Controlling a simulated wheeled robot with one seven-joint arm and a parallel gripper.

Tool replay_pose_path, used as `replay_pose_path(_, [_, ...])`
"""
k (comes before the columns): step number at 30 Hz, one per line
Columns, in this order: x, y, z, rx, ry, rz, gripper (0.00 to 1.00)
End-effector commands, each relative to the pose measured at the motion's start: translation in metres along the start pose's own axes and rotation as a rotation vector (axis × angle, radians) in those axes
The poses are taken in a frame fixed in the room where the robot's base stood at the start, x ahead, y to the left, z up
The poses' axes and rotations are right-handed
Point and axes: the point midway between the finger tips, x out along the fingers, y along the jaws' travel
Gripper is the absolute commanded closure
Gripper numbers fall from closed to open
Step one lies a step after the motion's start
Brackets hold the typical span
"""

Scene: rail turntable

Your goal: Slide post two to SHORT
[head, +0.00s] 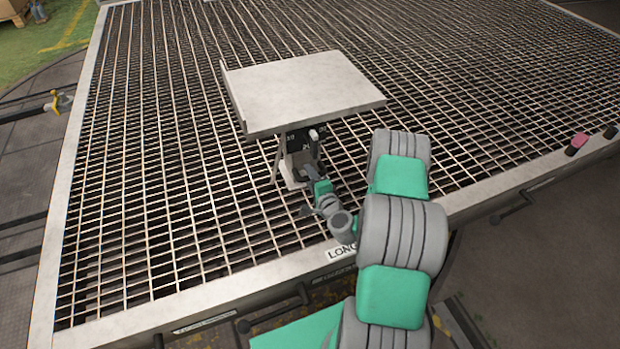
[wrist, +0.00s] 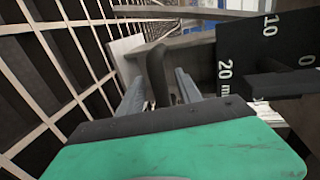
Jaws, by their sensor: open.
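My gripper (head: 309,173) reaches low under a pale tilted plate (head: 305,90) above the grating, its jaws open. In the wrist view my gripper (wrist: 158,98) has one finger on each side of a dark grey upright piece (wrist: 157,72); I cannot tell whether they touch it. This piece rises from a grey block or channel. I cannot tell whether it is post two. A LONG label (head: 342,251) lies on the front frame edge, partly hidden by my arm. I see no SHORT label.
A black scale panel (wrist: 262,55) with white numbers stands close to the right of my fingers. The metal grating (head: 180,190) is mostly bare. A pink piece (head: 579,141) sits on the right frame edge. A yellow fitting (head: 54,102) is beyond the left edge.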

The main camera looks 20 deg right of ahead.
Motion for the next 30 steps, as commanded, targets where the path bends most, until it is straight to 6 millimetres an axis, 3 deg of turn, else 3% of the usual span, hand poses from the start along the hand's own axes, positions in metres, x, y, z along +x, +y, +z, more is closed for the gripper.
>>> replay_pose_path(4, [-0.0002,-0.0002,0.0000,0.000,0.000,0.000,0.59])
replay_pose_path(19, [-0.0004,-0.0004,0.0003,0.000,-0.001,0.000,0.99])
replay_pose_path(30, [-0.0004,-0.0006,0.0004,0.000,-0.002,0.000,1.00])
